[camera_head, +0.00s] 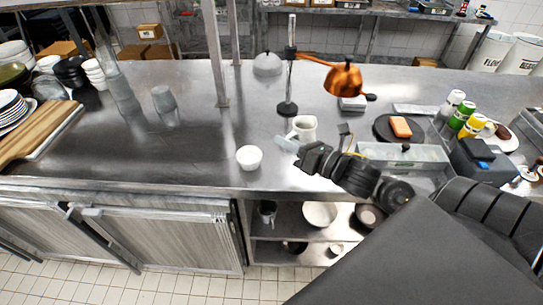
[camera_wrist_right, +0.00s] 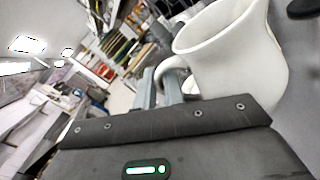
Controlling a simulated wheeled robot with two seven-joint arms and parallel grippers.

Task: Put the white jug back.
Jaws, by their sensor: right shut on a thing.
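The white jug (camera_head: 303,128) stands on the steel counter (camera_head: 200,150), just behind my right gripper in the head view. In the right wrist view the white jug (camera_wrist_right: 235,55) is large at the upper right, with its handle at its left side. My right gripper (camera_head: 286,144) reaches in from the right at the jug's near side. In the wrist view its fingers (camera_wrist_right: 160,88) are at the handle and shut on it; the exact contact is partly hidden. My left gripper is not in view.
A white bowl (camera_head: 249,157) stands left of my right gripper. A copper heat lamp (camera_head: 344,79) on a stand (camera_head: 288,108) is behind the jug. A steel container (camera_head: 405,156) is at the right.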

